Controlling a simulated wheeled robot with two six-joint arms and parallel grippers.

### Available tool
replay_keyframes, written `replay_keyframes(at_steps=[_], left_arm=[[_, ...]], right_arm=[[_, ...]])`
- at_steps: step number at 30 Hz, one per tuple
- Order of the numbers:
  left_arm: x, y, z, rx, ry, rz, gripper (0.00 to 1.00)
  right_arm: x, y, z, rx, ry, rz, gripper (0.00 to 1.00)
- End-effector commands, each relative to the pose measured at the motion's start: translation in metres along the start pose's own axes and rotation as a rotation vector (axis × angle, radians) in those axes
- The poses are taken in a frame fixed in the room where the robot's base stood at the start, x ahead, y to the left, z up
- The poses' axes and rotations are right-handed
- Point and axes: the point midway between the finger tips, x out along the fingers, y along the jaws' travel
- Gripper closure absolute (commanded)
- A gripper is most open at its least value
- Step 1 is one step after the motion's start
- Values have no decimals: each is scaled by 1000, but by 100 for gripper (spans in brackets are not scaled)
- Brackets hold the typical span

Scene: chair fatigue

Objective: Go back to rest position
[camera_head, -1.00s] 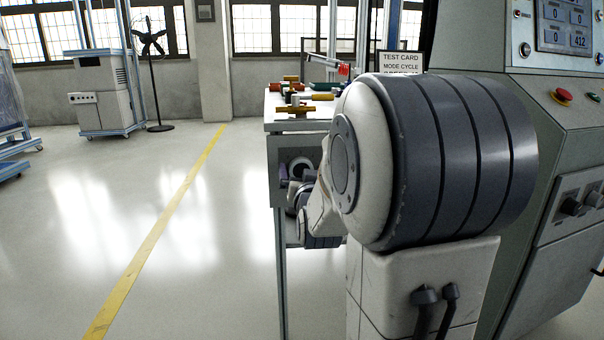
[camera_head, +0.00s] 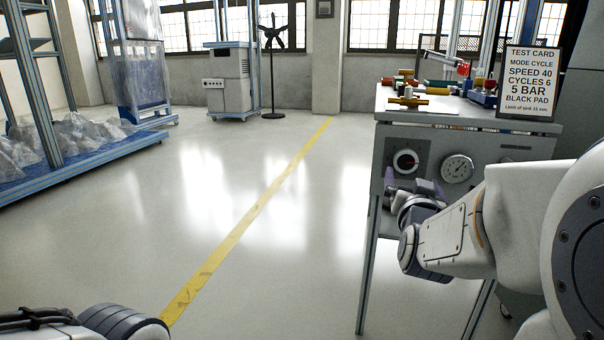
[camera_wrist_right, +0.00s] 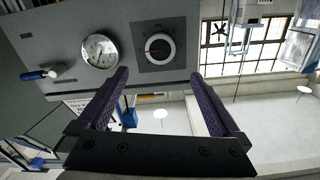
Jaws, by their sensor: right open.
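My right gripper (camera_head: 392,186) is in front of the bench's front panel (camera_head: 484,150), near a round dial knob (camera_head: 405,161), and its arm comes in from the right edge. In the right wrist view, my right gripper (camera_wrist_right: 158,80) has its two purple fingers wide apart with nothing between them. The knob (camera_wrist_right: 160,48) shows beyond the gap between the fingers, with a pressure gauge (camera_wrist_right: 100,51) to its left. I cannot tell whether the fingers touch the panel.
The bench top (camera_head: 392,104) holds several coloured parts and a test card sign (camera_head: 530,82). A blue-framed rack (camera_head: 75,176) with plastic bags is at the left. A cabinet (camera_head: 229,80) and a fan (camera_head: 272,32) stand at the back. The floor around the yellow line (camera_head: 245,222) is clear.

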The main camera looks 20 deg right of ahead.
Motion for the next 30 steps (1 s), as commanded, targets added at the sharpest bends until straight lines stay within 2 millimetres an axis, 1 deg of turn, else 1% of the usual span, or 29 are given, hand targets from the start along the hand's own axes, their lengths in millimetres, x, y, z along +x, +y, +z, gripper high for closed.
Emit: replay_keyframes(at_steps=[4,6,8,11,12,14,15,16,17,18,19,20,21,23,24,27,30], left_arm=[[-1,0,0,0,0,0,50],[-5,0,0,0,0,0,50],[-12,1,-1,0,0,0,50],[-32,2,-2,0,0,0,50],[-42,3,-2,0,0,0,50],[-56,4,-3,0,0,0,50],[-66,5,-4,0,0,0,50],[-73,5,-4,0,0,0,50],[-80,6,-4,0,0,0,50],[-89,6,-5,0,0,0,50],[-96,7,-5,0,0,0,50],[-102,7,-6,0,0,0,50],[-109,8,-6,0,0,0,50],[-118,8,-6,0,0,0,50],[-123,9,-7,0,0,0,50],[-136,10,-7,0,0,0,50],[-148,11,-8,0,0,0,50]], right_arm=[[0,-1,0,0,-3,-2,0],[-1,-9,2,-2,-27,-20,0],[-3,-26,7,-7,-80,-56,0],[-18,-73,25,-33,-236,-162,0],[-29,-96,35,-54,-319,-218,0],[-54,-130,52,-99,-455,-308,0],[-75,-150,63,-136,-548,-368,0],[-92,-164,70,-168,-617,-413,0],[-111,-176,77,-203,-684,-457,0],[-137,-189,85,-255,-773,-515,0],[-157,-196,90,-297,-837,-555,0],[-177,-202,94,-341,-897,-593,0],[-202,-206,98,-399,-970,-638,0],[-235,-207,102,-484,-1066,-695,0],[-255,-206,103,-539,-1121,-728,0],[-299,-198,100,-672,-1239,-796,0],[-335,-185,92,-804,-1335,-849,0]])
